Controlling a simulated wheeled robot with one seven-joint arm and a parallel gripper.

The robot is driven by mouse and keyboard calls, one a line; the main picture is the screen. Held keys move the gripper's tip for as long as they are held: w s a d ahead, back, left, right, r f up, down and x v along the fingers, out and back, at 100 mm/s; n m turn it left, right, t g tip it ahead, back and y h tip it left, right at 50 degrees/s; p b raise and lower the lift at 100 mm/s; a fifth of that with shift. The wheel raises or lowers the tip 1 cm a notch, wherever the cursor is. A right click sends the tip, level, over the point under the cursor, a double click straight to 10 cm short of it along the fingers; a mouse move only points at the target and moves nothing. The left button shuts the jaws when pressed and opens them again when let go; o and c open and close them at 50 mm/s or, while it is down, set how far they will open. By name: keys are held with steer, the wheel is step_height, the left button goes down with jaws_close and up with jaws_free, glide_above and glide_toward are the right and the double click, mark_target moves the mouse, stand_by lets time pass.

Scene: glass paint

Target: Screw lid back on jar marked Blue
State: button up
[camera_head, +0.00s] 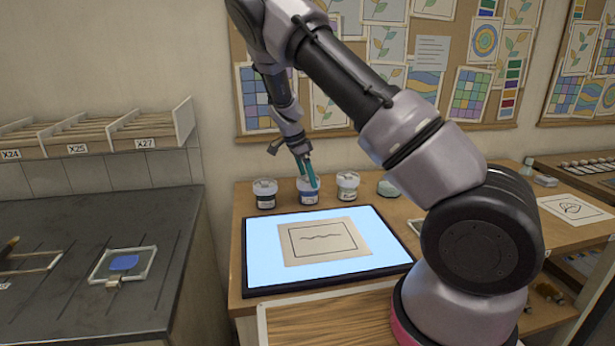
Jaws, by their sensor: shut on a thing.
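The middle jar (309,197) has a blue label and stands on the wooden table behind the light panel; its lettering is too small to read. My gripper (309,180) points down at this jar's top with its teal fingers. It is shut on the lid at the jar's mouth, as far as the small view shows. The fingers hide most of the lid, so I cannot tell how it sits on the rim.
A lit panel (265,262) with a drawing sheet (325,255) lies in front. A dark worktop (150,220) is at left.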

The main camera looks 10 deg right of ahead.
steer(key=m+g, duration=0.1)
steer(key=m, duration=0.2)
steer(key=m+g, duration=0.1)
steer(key=m, duration=0.2)
steer(key=shift+w+f, duration=0.1)
steer(key=o, duration=0.9)
steer(key=shift+r, duration=3.05)
